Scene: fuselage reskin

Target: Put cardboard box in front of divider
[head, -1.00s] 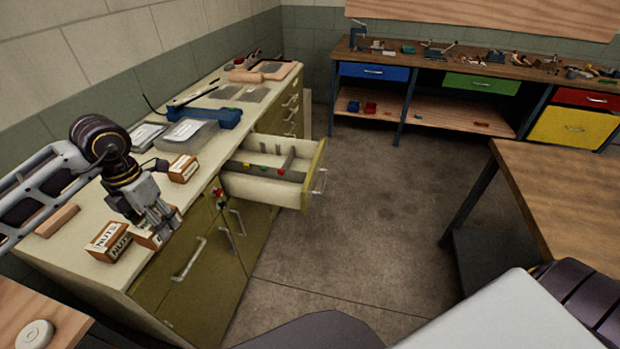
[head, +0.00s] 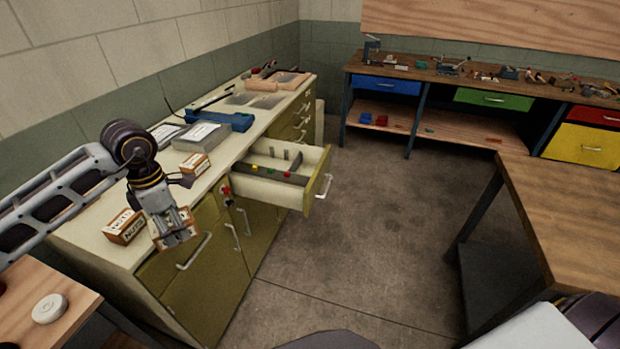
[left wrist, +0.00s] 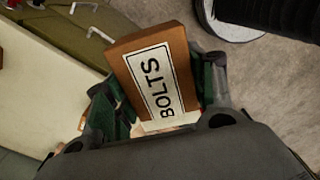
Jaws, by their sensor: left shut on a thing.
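My left gripper (head: 178,236) is shut on a small brown cardboard box (head: 180,238) just beyond the front edge of the counter. In the left wrist view the box (left wrist: 151,76) shows a white label reading BOLTS, between the two fingers (left wrist: 160,90). A divider (head: 265,172) lies inside the open drawer (head: 297,191), which sticks out of the counter front. Small red, yellow and green pieces lie near the divider. My right gripper does not show.
A NUTS box (head: 125,226) stands on the counter left of the gripper. Another small box (head: 194,166) stands near the drawer, beside grey cases (head: 201,136) and a blue tool (head: 229,121). The floor right of the drawer is clear.

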